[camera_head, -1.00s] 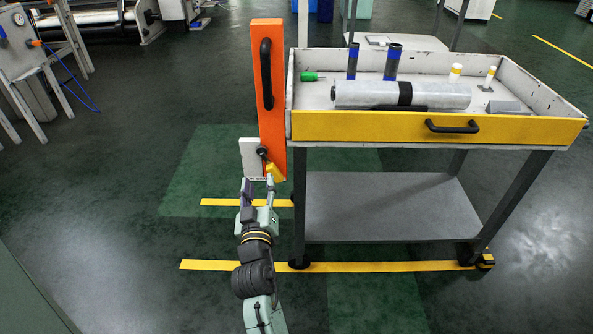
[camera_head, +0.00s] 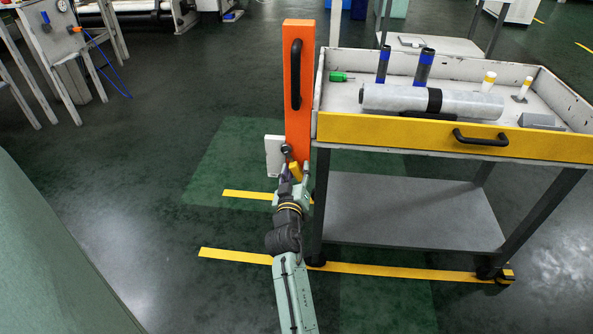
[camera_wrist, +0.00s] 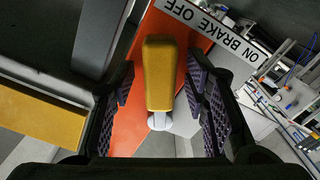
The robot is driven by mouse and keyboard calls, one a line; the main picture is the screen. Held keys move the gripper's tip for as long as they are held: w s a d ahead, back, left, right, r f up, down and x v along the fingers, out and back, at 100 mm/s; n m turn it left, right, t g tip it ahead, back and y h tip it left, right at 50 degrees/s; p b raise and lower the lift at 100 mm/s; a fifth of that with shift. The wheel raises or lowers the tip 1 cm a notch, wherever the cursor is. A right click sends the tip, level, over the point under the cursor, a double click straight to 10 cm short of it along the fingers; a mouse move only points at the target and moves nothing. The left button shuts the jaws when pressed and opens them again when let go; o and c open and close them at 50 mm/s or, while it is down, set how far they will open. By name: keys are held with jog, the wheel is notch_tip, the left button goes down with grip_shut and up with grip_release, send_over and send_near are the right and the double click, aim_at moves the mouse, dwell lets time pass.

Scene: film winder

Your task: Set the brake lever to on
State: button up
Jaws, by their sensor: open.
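The brake lever has a yellow grip (camera_wrist: 160,75) on a pale round stem. In the wrist view it stands between the two fingers of my gripper (camera_wrist: 162,100), with gaps at both sides. My gripper is open and no finger clearly touches the lever. The lever sits before an orange panel (camera_wrist: 135,125). A white label (camera_wrist: 210,28) with ON, BRAKE and OFF lies beyond the grip, OFF at upper left and ON at right. In the head view the lever (camera_head: 295,171) is small at the panel's (camera_head: 298,120) foot, partly hidden by my gripper (camera_head: 291,176).
A white cart (camera_head: 565,105) with a yellow front (camera_head: 400,134) and black handle (camera_head: 480,138) stands right of the panel. A wrapped roll (camera_head: 400,99) lies in its tray. A black handle (camera_head: 296,75) is on the panel.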

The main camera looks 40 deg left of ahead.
grip_shut()
dwell(0.6)
dwell(0.3)
